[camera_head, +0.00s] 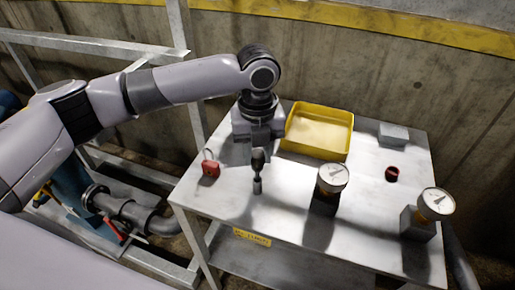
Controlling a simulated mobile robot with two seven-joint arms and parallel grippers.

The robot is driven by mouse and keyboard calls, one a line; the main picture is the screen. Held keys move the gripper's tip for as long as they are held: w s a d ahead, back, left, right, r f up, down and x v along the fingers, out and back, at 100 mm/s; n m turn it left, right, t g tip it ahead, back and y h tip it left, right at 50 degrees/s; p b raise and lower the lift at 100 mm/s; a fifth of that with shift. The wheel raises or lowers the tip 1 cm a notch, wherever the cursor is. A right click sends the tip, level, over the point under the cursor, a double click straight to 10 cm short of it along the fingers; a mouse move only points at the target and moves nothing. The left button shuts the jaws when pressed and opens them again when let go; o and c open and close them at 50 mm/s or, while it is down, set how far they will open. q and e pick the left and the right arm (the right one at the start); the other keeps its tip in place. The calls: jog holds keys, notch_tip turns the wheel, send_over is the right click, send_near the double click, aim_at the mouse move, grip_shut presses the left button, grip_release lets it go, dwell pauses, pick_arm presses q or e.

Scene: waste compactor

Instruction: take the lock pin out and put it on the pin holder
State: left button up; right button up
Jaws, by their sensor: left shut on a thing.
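My left gripper (258,152) points down over the left part of a grey metal table. It is shut on a dark, upright handle, which I take to be the lock pin (258,163). Below the handle a narrow stem meets a short grey cylinder (257,187) at the table top. I cannot tell whether this cylinder is part of the pin or a separate pin holder. The gripper body hides part of the table behind it. My right gripper is not in view.
The grey table (300,222) also bears a yellow tray (348,149), a red padlock (210,166), two gauges (332,177) (437,202) on dark blocks, a red cup (392,174) and a grey block (394,133). Left are railings (95,43) and a pipe (135,213).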

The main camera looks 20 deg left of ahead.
aim_at(258, 165)
pick_arm(q)
jog(key=shift+f, duration=2.1)
jog(key=o, duration=1.2)
jog(key=shift+c, duration=0.2)
jog(key=shift+c, duration=0.4)
jog(key=shift+r, duration=0.1)
jog(key=shift+r, duration=3.45)
